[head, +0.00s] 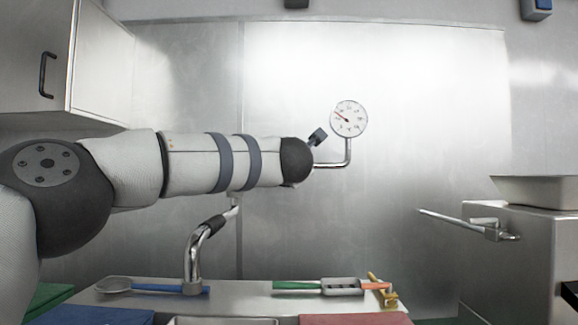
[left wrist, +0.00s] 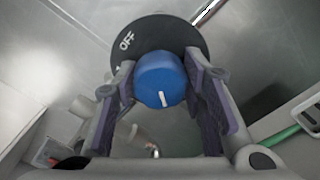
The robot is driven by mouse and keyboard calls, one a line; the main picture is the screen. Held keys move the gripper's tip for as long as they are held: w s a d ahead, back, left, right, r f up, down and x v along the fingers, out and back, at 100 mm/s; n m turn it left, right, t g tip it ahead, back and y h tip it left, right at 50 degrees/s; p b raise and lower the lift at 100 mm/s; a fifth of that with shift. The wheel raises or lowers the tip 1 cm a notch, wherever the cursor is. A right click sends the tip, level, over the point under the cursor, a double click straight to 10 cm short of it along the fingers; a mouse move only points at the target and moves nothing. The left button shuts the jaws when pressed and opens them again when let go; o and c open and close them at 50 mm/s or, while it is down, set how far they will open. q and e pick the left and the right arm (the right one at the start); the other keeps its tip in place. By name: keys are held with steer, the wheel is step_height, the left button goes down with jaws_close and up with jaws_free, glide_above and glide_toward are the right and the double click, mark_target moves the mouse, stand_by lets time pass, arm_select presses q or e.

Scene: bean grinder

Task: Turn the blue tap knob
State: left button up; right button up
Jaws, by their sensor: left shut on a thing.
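The blue tap knob (left wrist: 161,75) shows in the left wrist view, with a white pointer mark on its face. It sits in front of a round black dial plate (left wrist: 165,32) marked OFF. My left gripper (left wrist: 160,88) has its purple-padded fingers on either side of the knob and is shut on it. In the head view my left arm reaches across from the left, and neither the knob nor the left gripper can be made out there. My right gripper is not in view.
A pressure gauge (head: 349,118) on a bent pipe stands just right of my left arm's end. A tap spout (head: 197,245) is below the arm. Blue- and green-handled tools lie on the counter (head: 245,299). A metal machine (head: 535,245) stands at right.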

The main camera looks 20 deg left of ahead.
arm_select(q)
steer(key=shift+n, duration=0.3)
steer(key=o, duration=1.2)
steer(key=shift+s, duration=0.1)
steer(key=v, duration=1.2)
steer(key=shift+r, duration=0.1)
